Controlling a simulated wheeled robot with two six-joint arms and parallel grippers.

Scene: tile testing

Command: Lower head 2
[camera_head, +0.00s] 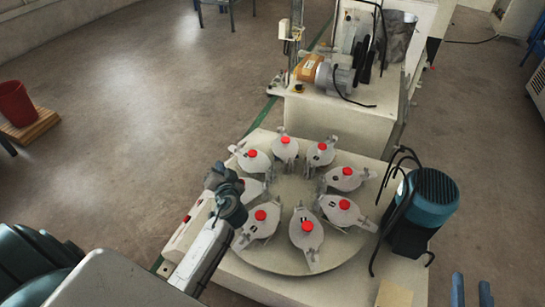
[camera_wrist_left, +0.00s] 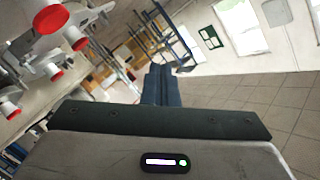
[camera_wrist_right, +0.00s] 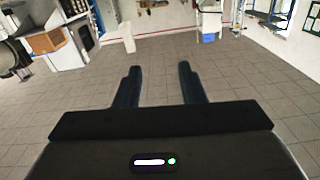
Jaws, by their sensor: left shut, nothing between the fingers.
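Several grey heads with red caps stand in a ring on a round turntable (camera_head: 265,260). One head (camera_head: 307,232) is at the front, another (camera_head: 262,219) at front left. Small dark marks on some are too small to read, so I cannot tell which is head 2. My left arm reaches to the turntable's left side and partly covers a head there. My left gripper (camera_wrist_left: 162,75) is shut and empty in the left wrist view, with red-capped heads (camera_wrist_left: 48,18) at upper left. My right gripper (camera_wrist_right: 157,72) is open and empty; its fingers also show at the head view's bottom right (camera_head: 471,290).
A teal motor (camera_head: 430,195) with dark curved pipes stands right of the turntable. A white machine (camera_head: 335,122) with a motor and a cardboard box (camera_head: 309,67) stands behind it. A red bucket (camera_head: 16,103) is at far left. The floor at left is open.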

